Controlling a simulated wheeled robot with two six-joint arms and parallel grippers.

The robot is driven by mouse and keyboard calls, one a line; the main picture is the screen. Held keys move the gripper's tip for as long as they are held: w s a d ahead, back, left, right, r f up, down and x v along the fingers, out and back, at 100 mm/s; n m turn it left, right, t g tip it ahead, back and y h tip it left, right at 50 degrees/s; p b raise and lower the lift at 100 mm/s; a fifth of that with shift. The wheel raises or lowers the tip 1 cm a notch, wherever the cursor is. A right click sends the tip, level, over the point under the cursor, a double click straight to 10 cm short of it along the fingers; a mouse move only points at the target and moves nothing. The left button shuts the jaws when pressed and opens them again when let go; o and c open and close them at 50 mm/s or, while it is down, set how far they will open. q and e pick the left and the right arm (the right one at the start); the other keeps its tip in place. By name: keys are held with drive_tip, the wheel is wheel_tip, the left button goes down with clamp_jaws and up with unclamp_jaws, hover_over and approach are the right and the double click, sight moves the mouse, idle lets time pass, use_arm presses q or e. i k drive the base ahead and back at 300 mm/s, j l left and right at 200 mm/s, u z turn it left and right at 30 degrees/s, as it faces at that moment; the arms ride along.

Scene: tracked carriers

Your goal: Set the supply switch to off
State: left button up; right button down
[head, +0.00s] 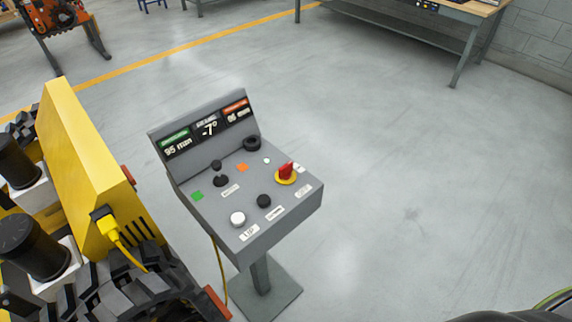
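A grey control console (235,243) stands on a post in the middle of the head view. On its sloped top, at the right, is a red rotary handle on a yellow round base (286,173), which looks like the supply switch. The red handle points up and slightly right in the picture; I cannot read its position marks. The panel also carries a white knob (237,218), a black knob (264,201), a small black stick (220,180) and a black ring-like knob (252,143). Neither of my grippers is in view.
A display (208,127) on the console's back reads -7° in the middle. A yellow tracked machine (88,170) stands close at the left, its plugged yellow cable (116,236) facing the console. Open floor (420,190) lies to the right. A workbench (425,25) stands far back.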

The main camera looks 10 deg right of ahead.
sight(284, 173)
drive_tip(key=k+l+z, duration=0.15)
drive_tip(key=k+z, duration=0.2)
drive_tip(key=k+l+z, duration=0.4)
drive_tip(key=k+j, duration=0.05)
drive_tip(key=j, duration=0.05)
